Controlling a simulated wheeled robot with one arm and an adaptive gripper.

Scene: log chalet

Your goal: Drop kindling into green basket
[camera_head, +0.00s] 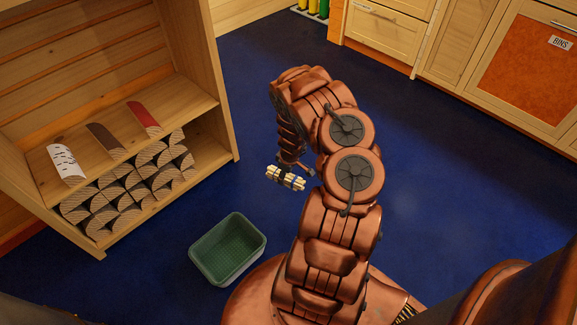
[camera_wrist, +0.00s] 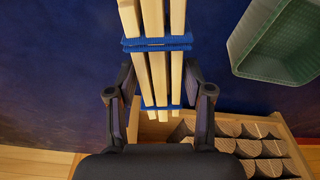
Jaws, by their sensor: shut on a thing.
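The kindling (camera_head: 286,178) is a small bundle of pale sticks with blue bands. In the wrist view the kindling (camera_wrist: 155,70) lies between the two dark fingers of my gripper (camera_wrist: 160,100), which is shut on it. In the head view my gripper (camera_head: 296,164) holds the bundle above the floor, up and to the right of the green basket (camera_head: 250,262). The basket stands upright on the floor and looks empty. In the wrist view the green basket (camera_wrist: 246,58) is at the upper right, apart from the bundle. The fingertips are small and partly hidden in the head view.
A wooden shelf unit (camera_head: 226,120) stands at the left, with split logs (camera_head: 130,190) stacked low and three pieces on the shelf above. Wooden cabinets (camera_head: 390,30) line the back right. The blue floor (camera_head: 450,180) is clear at the right.

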